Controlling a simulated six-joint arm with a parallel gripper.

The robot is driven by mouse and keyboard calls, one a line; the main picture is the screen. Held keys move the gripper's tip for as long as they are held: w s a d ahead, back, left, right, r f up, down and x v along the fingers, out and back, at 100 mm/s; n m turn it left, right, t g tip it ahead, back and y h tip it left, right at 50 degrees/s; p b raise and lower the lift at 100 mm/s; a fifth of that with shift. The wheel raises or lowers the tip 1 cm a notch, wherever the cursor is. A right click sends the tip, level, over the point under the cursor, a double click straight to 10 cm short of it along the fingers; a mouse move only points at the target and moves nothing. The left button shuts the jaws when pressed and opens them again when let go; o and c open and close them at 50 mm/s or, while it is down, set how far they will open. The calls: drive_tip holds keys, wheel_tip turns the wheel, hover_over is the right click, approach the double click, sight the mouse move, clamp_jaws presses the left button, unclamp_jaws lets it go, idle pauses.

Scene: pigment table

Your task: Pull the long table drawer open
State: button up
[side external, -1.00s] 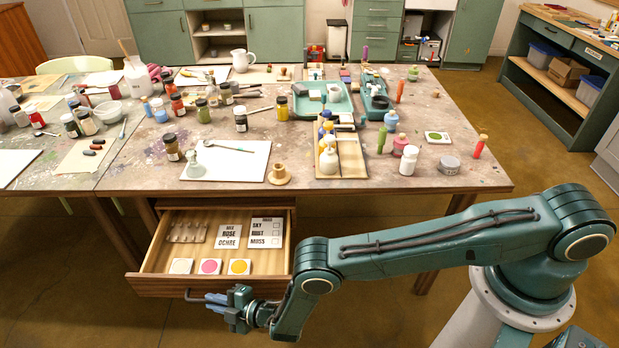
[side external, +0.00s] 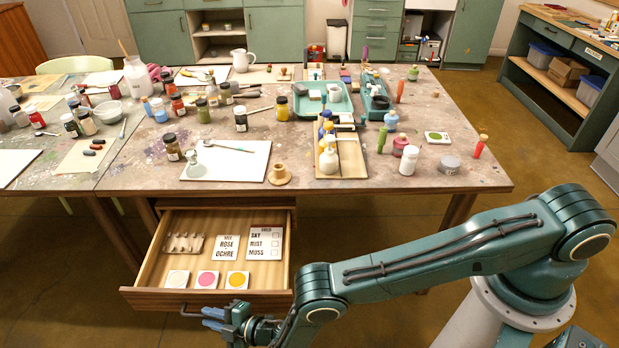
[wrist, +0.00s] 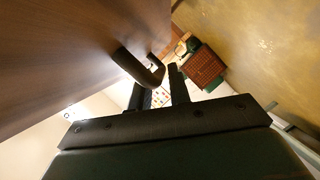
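The long drawer (side external: 160,298) under the table is pulled well out, its wooden front toward the camera. Its dark bar handle (side external: 186,312) is on the front and also shows in the wrist view (wrist: 138,68). The exact contact is partly hidden. Inside the drawer lie sample vials, two printed cards and three tiles with white, pink and yellow.
The table (side external: 330,190) above is crowded with paint jars, bottles, trays and a white sheet (side external: 228,160). Its front edge overhangs the drawer's back. The floor in front of and left of the drawer is clear.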

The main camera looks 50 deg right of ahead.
drive_tip(key=shift+o, duration=1.1)
drive_tip(key=shift+s+d, duration=0.1)
drive_tip(key=shift+s, duration=0.1)
drive_tip(key=v, duration=0.7)
drive_tip(key=shift+r, duration=0.1)
